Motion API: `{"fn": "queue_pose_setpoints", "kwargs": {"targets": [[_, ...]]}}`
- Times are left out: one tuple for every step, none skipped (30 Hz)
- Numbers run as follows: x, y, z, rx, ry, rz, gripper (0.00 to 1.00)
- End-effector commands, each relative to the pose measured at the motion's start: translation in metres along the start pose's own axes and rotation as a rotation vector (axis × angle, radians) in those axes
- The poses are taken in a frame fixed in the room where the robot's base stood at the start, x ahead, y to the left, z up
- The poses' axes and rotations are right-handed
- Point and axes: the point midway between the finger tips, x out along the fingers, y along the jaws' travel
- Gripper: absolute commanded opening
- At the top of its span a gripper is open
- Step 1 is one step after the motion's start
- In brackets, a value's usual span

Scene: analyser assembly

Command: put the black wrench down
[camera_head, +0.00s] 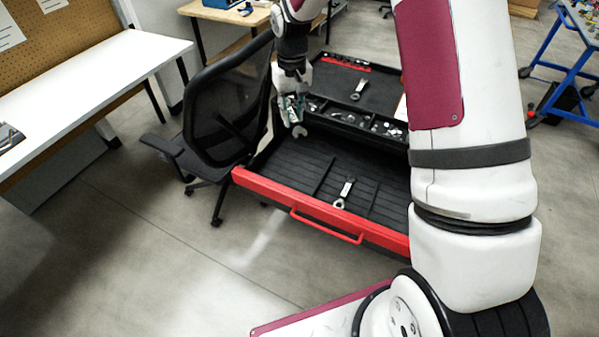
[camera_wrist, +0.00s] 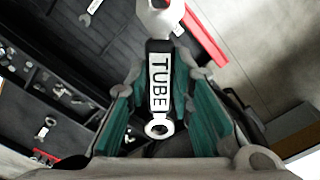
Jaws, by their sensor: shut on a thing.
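My gripper (camera_head: 292,107) is over the left part of the open drawer, beside the chair. In the wrist view its teal finger pads (camera_wrist: 168,112) are closed around a wrench (camera_wrist: 159,85) with a black handle, a white label reading "TUBE" and silver ends. In the head view, only the wrench's pale end (camera_head: 299,131) shows below the fingers. The open drawer (camera_head: 290,170) has a ribbed black floor and a red front. The gap between the wrench and the drawer floor is hard to tell.
Another wrench (camera_head: 344,194) lies on the drawer floor near the front. A further wrench (camera_head: 359,89) lies on the black top behind, past a compartment strip (camera_head: 350,118) of small parts. A black office chair (camera_head: 225,110) stands close on the left. The drawer's left floor is clear.

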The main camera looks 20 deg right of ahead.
Motion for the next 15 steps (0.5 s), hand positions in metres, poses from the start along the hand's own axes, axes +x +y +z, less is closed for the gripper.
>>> {"fn": "queue_pose_setpoints", "kwargs": {"targets": [[0.015,0.001,-0.006,0.000,0.000,0.001,0.00],[0.020,0.001,-0.006,0.000,-0.001,0.001,0.00],[0.027,0.001,-0.005,0.001,0.000,0.001,0.00],[0.032,0.001,-0.004,0.001,0.000,0.002,0.00],[0.037,0.001,-0.002,-0.001,-0.001,0.002,0.00],[0.046,0.002,-0.001,-0.005,-0.001,0.003,0.00],[0.052,0.002,-0.001,-0.012,0.000,0.003,0.00],[0.059,0.002,-0.001,-0.021,-0.001,0.003,0.00],[0.070,0.003,-0.002,-0.038,-0.002,0.003,0.00],[0.078,0.003,-0.003,-0.057,-0.002,0.004,0.00],[0.087,0.003,-0.004,-0.078,-0.002,0.004,0.00],[0.099,0.004,-0.007,-0.111,-0.001,0.004,0.00],[0.109,0.005,-0.009,-0.140,-0.002,0.005,0.00],[0.119,0.005,-0.012,-0.171,-0.003,0.005,0.00],[0.132,0.006,-0.016,-0.216,-0.003,0.005,0.00]]}}
